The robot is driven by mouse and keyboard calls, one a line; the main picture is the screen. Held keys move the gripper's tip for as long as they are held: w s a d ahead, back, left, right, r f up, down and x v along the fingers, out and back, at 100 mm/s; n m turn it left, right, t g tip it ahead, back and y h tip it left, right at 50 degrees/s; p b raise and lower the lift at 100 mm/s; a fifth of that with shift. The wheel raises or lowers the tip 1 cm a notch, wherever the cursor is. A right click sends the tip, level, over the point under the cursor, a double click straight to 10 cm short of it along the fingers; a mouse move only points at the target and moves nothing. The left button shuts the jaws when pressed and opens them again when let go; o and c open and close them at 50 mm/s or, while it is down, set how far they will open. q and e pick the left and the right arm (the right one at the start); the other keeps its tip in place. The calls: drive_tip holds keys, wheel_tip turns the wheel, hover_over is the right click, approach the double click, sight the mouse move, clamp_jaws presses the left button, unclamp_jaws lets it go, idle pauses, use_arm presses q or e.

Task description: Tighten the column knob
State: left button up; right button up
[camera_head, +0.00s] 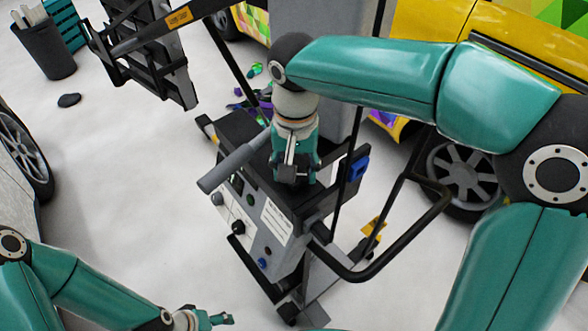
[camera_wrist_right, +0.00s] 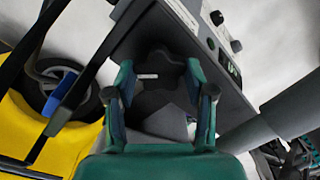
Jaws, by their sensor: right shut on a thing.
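The column knob (camera_wrist_right: 158,72) is a dark, lobed knob between the two fingers of my right gripper (camera_wrist_right: 159,80) in the right wrist view. In the head view my right gripper (camera_head: 294,172) points down over the top of the machine, its fingers around the dark knob (camera_head: 291,174), which they partly hide. My right gripper is shut on the knob. My left gripper (camera_head: 222,319) is low at the bottom edge of the head view, away from the machine; its small fingers do not show clearly whether they are open.
The grey machine's control panel (camera_head: 250,220) has several dials. A grey cylinder (camera_head: 233,166) sticks out at its left, and a black bent handle (camera_head: 430,225) at its right. A yellow vehicle (camera_head: 428,22) stands behind. A black bin (camera_head: 45,50) is at far left. The white floor at left is mostly clear.

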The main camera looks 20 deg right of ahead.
drive_tip(key=m, duration=0.4)
drive_tip(key=shift+m, duration=0.4)
drive_tip(key=m+b, duration=0.1)
drive_tip(key=m, duration=0.3)
drive_tip(key=shift+m, duration=0.3)
drive_tip(key=o, duration=1.1)
drive_tip(key=shift+o, duration=0.2)
wheel_tip(320, 180, up, 12)
